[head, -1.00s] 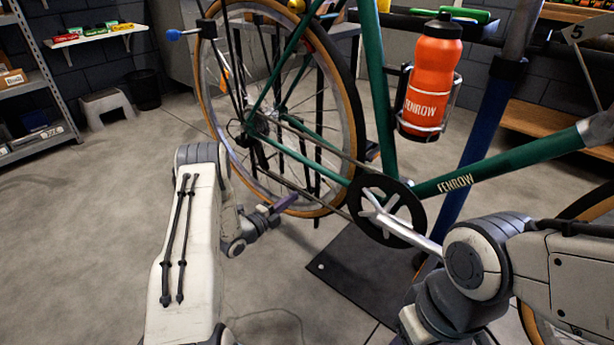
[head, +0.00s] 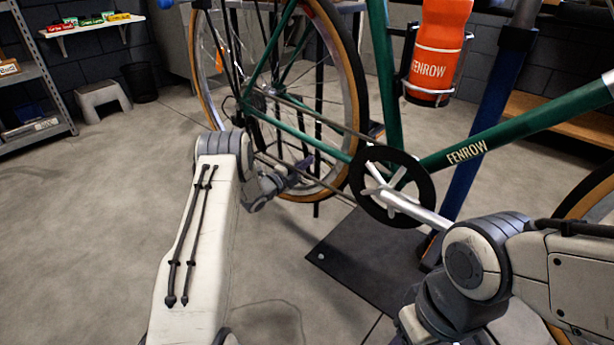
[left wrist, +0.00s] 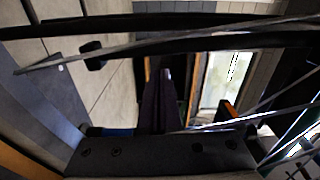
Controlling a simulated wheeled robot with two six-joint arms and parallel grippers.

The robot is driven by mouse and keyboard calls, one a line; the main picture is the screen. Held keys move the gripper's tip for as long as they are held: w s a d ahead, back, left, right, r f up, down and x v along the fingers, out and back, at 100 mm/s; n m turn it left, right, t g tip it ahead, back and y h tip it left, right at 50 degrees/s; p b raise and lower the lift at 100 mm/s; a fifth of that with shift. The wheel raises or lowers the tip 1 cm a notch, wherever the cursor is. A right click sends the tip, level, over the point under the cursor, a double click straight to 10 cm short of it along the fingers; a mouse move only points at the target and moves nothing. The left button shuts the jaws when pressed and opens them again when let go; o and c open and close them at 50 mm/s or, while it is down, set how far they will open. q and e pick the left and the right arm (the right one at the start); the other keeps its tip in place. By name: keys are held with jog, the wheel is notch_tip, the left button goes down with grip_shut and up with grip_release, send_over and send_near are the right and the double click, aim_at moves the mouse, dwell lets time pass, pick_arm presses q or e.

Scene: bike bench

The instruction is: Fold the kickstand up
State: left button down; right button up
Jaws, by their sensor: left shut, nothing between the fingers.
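The green bicycle (head: 480,145) is held off the floor on a blue stand. A thin dark leg (head: 317,207) points down beside the lower rear wheel; it may be the kickstand, but I cannot tell for sure. My left gripper (head: 303,166) has purple fingers, shut and empty, near the lower rear wheel and chain, left of the chainring. In the left wrist view its dark fingers (left wrist: 162,100) lie together, with thin bars crossing the view. Contact with any part is unclear. My right arm reaches in from the right, but its gripper is out of sight.
The rear wheel (head: 356,85), chainring (head: 420,187) and silver crank are close to my left gripper. A blue stand post (head: 487,115) rises from a dark base plate (head: 355,255). An orange bottle (head: 437,50) sits on the frame. Floor at left is clear.

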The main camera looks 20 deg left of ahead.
pick_arm(q)
jog(key=shift+w+a, duration=0.25)
jog(key=shift+a, duration=0.1)
pick_arm(e)
jog(key=shift+f, duration=0.25)
pick_arm(q)
jog(key=shift+a, duration=0.1)
pick_arm(e)
jog(key=shift+f, duration=0.1)
pick_arm(q)
jog(key=w+a+m+b, duration=0.3)
jog(key=a+m+b, duration=0.2)
jog(key=a, duration=0.4)
jog(key=shift+w+a+r+m, duration=0.2)
jog(key=shift+a+r+m, duration=0.15)
jog(key=shift+m, duration=0.25)
pick_arm(e)
jog(key=shift+w+f, duration=0.3)
jog(key=shift+f, duration=0.45)
jog(key=shift+w+f, duration=0.25)
jog(key=shift+f, duration=0.55)
jog(key=shift+w+f, duration=0.3)
jog(key=shift+f, duration=0.45)
pick_arm(q)
jog(key=shift+d, duration=0.1)
